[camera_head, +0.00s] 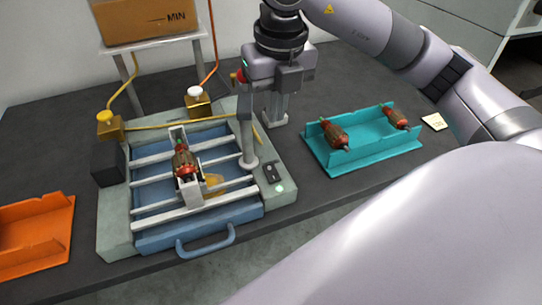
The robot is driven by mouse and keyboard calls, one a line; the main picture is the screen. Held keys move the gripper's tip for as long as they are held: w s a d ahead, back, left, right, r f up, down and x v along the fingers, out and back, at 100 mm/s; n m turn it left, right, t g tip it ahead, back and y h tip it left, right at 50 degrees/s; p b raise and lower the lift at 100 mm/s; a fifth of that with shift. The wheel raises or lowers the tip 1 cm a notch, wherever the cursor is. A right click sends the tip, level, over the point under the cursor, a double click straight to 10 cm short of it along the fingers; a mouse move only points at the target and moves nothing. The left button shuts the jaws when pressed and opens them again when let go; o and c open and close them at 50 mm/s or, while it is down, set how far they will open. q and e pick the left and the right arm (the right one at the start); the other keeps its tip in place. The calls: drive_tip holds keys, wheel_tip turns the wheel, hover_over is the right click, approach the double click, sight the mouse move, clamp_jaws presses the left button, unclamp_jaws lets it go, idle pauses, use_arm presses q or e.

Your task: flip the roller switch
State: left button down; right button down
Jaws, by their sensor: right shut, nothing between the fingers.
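The winding machine (118,235) stands on the dark table, with a blue front handle. A small dark switch panel (272,173), which looks like the roller switch, sits on its right-hand rim. A pale lit button (280,188) is just in front of it. The switch's position is too small to read. An armature (184,162) with red ends rests in the holder over the machine's pale bars. My right gripper (275,121) points down, shut and empty, behind the switch panel and apart from it. My left gripper is out of view.
A grey post (247,130) stands between the bars and the switch panel. A teal tray (375,150) with two armatures is at right, an orange tray (38,235) at left. A carton (145,20) sits on a stand behind. My right arm covers the lower right.

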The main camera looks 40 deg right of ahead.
sight(271, 167)
drive_tip(key=f, duration=0.4)
drive_tip(key=w+f, duration=0.1)
drive_tip(key=f, duration=0.8)
drive_tip(key=shift+w+d+f, duration=0.2)
drive_tip(key=shift+w+f, duration=0.1)
drive_tip(key=shift+f, duration=0.1)
